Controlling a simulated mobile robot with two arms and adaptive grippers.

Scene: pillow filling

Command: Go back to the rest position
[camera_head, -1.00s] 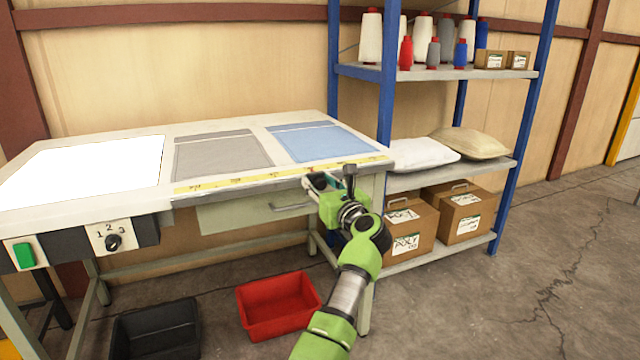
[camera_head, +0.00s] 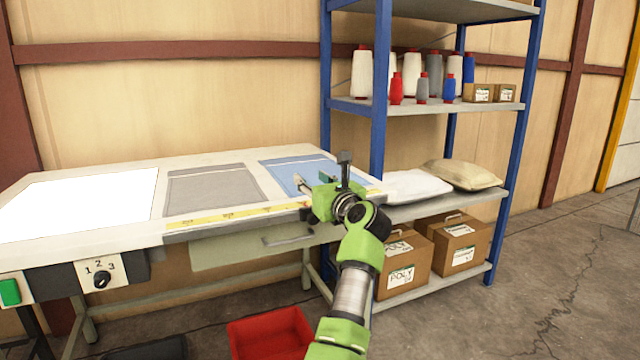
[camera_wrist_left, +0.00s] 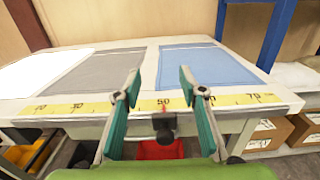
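My left gripper (camera_head: 314,184) is raised at the front right of the worktable (camera_head: 330,155), in front of the blue fabric cover (camera_head: 282,170). In the left wrist view its two green-padded fingers (camera_wrist_left: 160,84) are spread apart with nothing between them. A gray fabric cover (camera_head: 212,188) lies flat on the table to the left of the blue one; the blue cover also shows in the left wrist view (camera_wrist_left: 205,68). My right gripper is not in view.
A lit white panel (camera_head: 80,205) is on the table's left part. A yellow ruler (camera_head: 235,216) runs along the front edge. A blue shelf (camera_head: 378,110) at right holds spools, a white pillow (camera_head: 415,185), a beige pillow (camera_head: 462,174) and boxes (camera_head: 458,246). A red bin (camera_head: 270,335) is on the floor.

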